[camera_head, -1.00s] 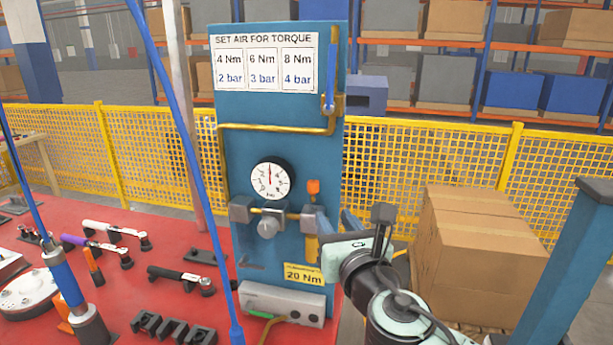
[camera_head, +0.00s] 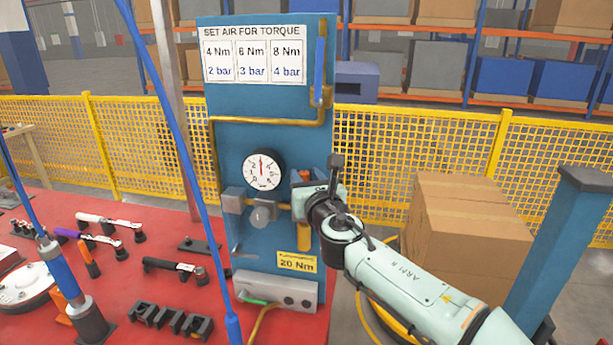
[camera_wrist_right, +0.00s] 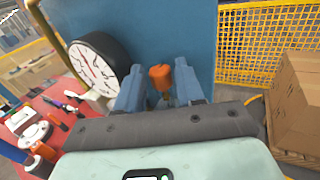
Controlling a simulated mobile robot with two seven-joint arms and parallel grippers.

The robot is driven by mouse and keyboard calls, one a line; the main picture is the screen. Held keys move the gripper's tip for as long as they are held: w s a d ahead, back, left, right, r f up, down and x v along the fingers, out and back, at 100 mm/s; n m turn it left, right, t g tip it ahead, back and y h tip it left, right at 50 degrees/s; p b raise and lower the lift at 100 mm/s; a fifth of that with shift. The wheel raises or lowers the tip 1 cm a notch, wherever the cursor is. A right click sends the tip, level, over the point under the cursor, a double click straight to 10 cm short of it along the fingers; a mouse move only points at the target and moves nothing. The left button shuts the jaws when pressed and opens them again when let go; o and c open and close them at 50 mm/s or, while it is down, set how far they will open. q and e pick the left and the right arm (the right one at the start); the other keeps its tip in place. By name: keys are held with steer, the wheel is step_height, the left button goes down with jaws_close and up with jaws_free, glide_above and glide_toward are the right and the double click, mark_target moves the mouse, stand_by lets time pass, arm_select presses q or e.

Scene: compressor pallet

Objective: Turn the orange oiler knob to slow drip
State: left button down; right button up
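The orange oiler knob (camera_wrist_right: 160,77) shows in the right wrist view between the two blue fingers of my right gripper (camera_wrist_right: 160,88). A narrow gap shows on each side of the knob, so the gripper looks open around it, apart from it. How far the tips reach past it is hard to tell. In the head view, my right gripper (camera_head: 301,192) is at the right side of the blue panel (camera_head: 270,140), and only a small part of the knob (camera_head: 304,175) shows there. The amber oiler bowl (camera_head: 304,236) hangs below. My left gripper is not in view.
A pressure gauge (camera_head: 263,170) and a grey regulator knob (camera_head: 263,214) are left of the oiler. A brass pipe (camera_head: 265,122) runs above. Tools lie on the red table (camera_head: 120,285). A cardboard box (camera_head: 465,240) stands at the right.

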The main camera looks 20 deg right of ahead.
jaws_close()
